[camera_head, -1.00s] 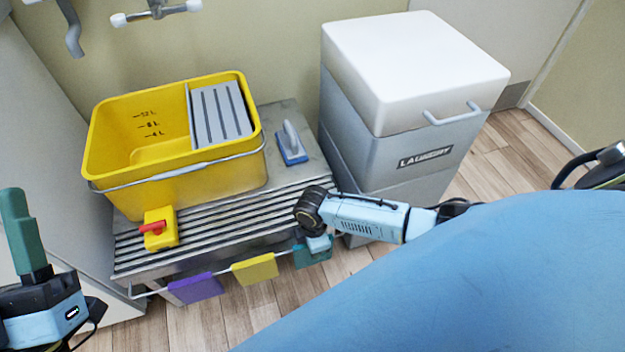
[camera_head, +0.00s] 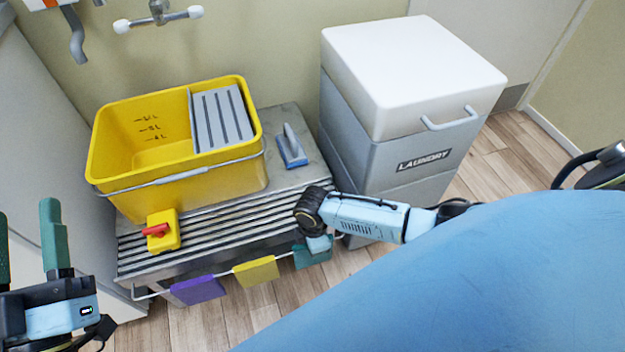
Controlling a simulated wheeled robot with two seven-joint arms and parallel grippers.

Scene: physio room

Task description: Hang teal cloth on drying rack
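A teal cloth (camera_head: 313,256) is at the right end of the thin front rail (camera_head: 225,272) of the metal slatted bench, in line with a purple cloth (camera_head: 198,290) and a yellow cloth (camera_head: 256,271). My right gripper (camera_head: 318,246) points down at the top of the teal cloth, its arm coming in from the right. Its fingers are hidden, so I cannot tell whether it grips the cloth or whether the rail carries it. My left gripper (camera_head: 28,212) is at the far left, green fingers up and apart, with nothing between them.
A yellow bucket (camera_head: 130,190), a yellow box with a red handle (camera_head: 163,232) and a blue-based brush (camera_head: 292,148) stand on the slatted bench (camera_head: 290,190). A laundry bin (camera_head: 390,150) stands right of it. A blue padded surface (camera_head: 480,280) fills the lower right.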

